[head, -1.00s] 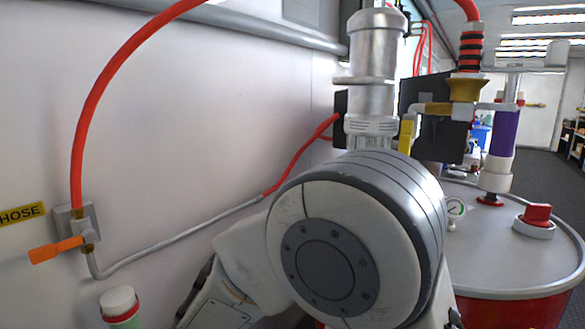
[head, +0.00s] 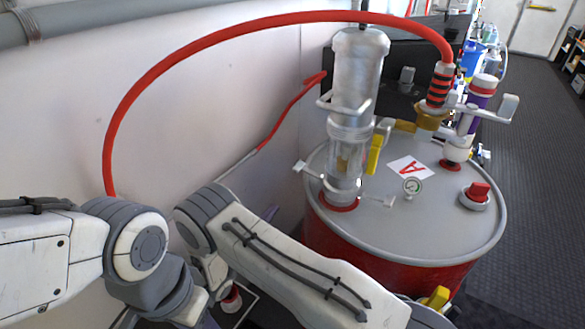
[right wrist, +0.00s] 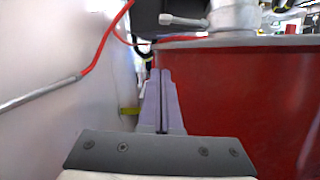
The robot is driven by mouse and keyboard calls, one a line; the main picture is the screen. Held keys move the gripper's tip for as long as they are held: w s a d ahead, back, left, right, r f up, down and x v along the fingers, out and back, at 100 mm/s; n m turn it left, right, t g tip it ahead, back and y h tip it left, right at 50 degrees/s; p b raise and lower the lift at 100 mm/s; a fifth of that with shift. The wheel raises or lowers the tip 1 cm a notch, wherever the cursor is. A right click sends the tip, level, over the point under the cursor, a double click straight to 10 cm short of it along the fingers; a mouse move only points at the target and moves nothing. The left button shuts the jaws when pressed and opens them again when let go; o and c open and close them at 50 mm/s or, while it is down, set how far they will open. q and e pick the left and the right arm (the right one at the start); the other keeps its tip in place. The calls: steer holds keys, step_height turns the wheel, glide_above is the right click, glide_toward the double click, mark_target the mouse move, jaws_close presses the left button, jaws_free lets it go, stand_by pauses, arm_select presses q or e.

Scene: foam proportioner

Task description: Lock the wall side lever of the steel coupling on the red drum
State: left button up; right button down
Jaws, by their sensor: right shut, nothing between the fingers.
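The red drum (head: 330,238) stands right of the wall with a grey lid. The steel coupling (head: 340,192) sits on the lid under a tall metal cylinder. Its wall side lever (head: 301,168) sticks outward to the left, and the other lever (head: 388,203) sticks out to the right. A grey lever also shows at the top of the right wrist view (right wrist: 180,20). My right gripper (right wrist: 161,72) is shut and empty, below the lid's rim, between wall and drum. In the head view its tip (head: 270,213) shows behind my forearm. My left gripper is out of view.
A red hose (head: 270,22) arches over from the wall to a second fitting on the lid. The gap beside the wall is narrow.

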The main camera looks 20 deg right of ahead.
mark_target(310, 172)
steer(key=w+d+r+p, duration=0.5)
steer(key=d+r+p, duration=0.1)
steer(key=d, duration=0.2)
steer(key=shift+d+r, duration=0.15)
stand_by(0.4)
steer(key=shift+w, duration=0.1)
